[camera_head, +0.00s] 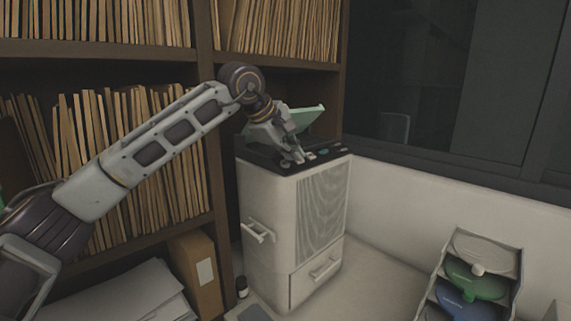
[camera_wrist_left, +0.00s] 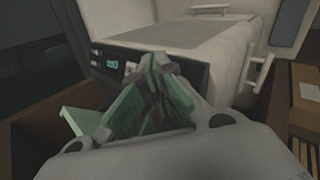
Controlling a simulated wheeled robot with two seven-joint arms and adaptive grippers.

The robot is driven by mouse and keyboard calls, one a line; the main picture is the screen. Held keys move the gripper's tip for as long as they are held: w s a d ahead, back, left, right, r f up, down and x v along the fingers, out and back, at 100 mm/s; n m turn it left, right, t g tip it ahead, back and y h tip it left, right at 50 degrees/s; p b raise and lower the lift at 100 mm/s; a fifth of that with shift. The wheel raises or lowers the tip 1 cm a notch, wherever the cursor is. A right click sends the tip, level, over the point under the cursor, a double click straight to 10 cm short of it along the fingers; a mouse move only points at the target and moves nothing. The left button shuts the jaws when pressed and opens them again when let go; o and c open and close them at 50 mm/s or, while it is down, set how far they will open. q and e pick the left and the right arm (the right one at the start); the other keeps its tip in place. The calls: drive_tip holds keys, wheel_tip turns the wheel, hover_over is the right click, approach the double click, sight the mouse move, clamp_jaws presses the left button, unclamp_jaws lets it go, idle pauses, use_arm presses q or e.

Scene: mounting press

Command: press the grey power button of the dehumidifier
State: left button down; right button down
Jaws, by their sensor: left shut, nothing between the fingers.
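The dehumidifier (camera_head: 270,215) is a tall white box with a ribbed front panel, a side handle and a drawer handle. Its dark top control panel (camera_head: 325,155) carries several small light and teal buttons; I cannot tell for sure which is the grey power button. My left gripper (camera_head: 298,157) points down at this panel, shut and empty, with its tips at or just above the buttons. In the left wrist view the gripper (camera_wrist_left: 155,65) covers part of the dark panel (camera_wrist_left: 110,65), and a teal mark shows beside it. My right gripper is not in view.
Shelves of folders (camera_head: 130,150) fill the left and back. A tray rack (camera_head: 470,275) with coloured items stands at the lower right.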

use_arm(q)
drive_tip(key=shift+f, duration=0.2)
idle(0.8)
drive_tip(key=shift+w+a+f, duration=0.1)
drive_tip(key=shift+f, duration=0.05)
drive_tip(key=shift+f, duration=0.1)
idle(0.7)
drive_tip(key=shift+w+a+f+b, duration=0.1)
drive_tip(key=shift+a+f+b, duration=0.05)
drive_tip(key=shift+f+b, duration=0.2)
idle(0.7)
drive_tip(key=shift+r, duration=0.25)
drive_tip(key=shift+d+r+p, duration=0.2)
drive_tip(key=shift+r+p, duration=0.15)
drive_tip(key=shift+r, duration=0.05)
drive_tip(key=shift+s+r, duration=0.15)
drive_tip(key=shift+s, duration=0.05)
drive_tip(key=shift+d+r, duration=0.1)
